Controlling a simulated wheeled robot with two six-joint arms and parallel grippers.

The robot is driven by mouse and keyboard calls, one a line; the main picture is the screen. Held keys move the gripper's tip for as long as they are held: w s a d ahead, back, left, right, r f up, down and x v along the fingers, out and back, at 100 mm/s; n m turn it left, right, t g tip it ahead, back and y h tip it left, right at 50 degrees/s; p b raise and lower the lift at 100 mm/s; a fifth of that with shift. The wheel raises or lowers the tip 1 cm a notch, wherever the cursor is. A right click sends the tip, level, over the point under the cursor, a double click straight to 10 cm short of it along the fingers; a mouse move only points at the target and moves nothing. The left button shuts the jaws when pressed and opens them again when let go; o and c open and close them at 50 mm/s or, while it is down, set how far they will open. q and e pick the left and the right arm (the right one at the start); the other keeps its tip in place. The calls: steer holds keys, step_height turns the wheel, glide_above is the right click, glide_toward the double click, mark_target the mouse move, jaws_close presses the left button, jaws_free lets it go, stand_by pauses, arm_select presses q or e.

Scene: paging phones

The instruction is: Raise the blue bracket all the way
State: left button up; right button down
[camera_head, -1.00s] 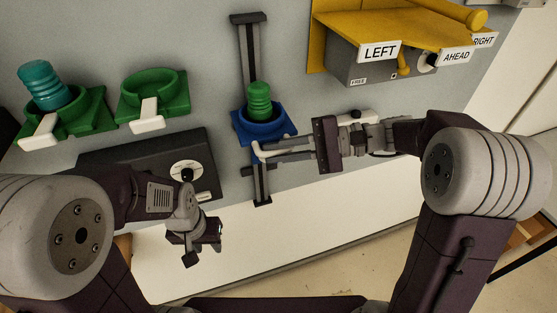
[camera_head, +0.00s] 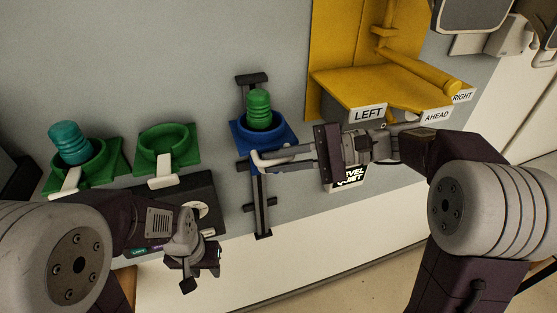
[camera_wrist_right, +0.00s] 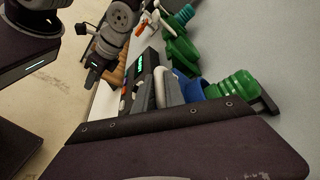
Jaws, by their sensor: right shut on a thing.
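The blue bracket (camera_head: 276,138) is a ring-shaped holder on a dark vertical rail (camera_head: 261,212) on the grey wall panel. A green ribbed piece (camera_head: 258,108) stands upright in it. The bracket sits on the upper part of the rail, a little below the dark top end. My right gripper (camera_head: 264,160) reaches in from the right and is shut on the bracket's pale handle, just under the ring. In the right wrist view the bracket (camera_wrist_right: 190,90) is partly hidden behind my gripper. My left gripper (camera_head: 192,277) hangs low at left, away from the bracket; its jaw opening is unclear.
Two green brackets (camera_head: 196,157) stand left, one holding a teal ribbed piece (camera_head: 68,142). A dark box with a dial (camera_head: 203,214) is below them.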

steer(key=shift+r, duration=0.35)
steer(key=c, duration=1.4)
jaws_free()
steer(key=shift+w, duration=0.1)
steer(key=shift+f, duration=0.1)
